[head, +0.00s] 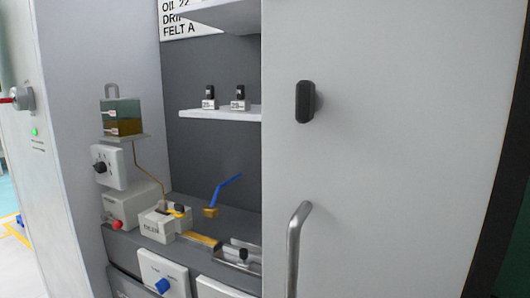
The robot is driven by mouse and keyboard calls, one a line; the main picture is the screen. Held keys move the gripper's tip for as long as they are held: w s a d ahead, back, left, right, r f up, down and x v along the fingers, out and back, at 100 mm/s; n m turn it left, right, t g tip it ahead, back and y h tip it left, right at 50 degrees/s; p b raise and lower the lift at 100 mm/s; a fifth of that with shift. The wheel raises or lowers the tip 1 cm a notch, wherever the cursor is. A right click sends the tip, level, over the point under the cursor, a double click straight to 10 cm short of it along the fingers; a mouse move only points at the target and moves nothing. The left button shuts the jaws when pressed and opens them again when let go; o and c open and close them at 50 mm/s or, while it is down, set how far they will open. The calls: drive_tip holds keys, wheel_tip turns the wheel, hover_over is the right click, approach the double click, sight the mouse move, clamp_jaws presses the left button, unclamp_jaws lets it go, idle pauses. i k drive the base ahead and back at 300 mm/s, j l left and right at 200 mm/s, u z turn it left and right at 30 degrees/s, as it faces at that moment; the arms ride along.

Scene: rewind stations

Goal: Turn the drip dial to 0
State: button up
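A black dial (100,167) sits on a white box below the oil tank (121,116) at the left of the cabinet. It may be the drip dial; its marks are too small to read. A blue knob (162,286) sits on a white panel at the bottom. The tank holds amber oil at the bottom with a greenish layer above, and a thin brown pipe (148,172) runs down from it. A sign (188,16) at the top, partly cut off, reads "OIL 22" and "FELT A", with "DRI" between. My gripper is not in view.
A large pale door panel (400,150) with a black knob (304,101) and a metal bar handle (294,248) covers the right side. A shelf (220,114) holds two small black-topped blocks. A blue lever (227,184) and a red knob (117,225) stand lower down.

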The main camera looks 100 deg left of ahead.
sight(100, 167)
drive_tip(key=u, duration=3.5)
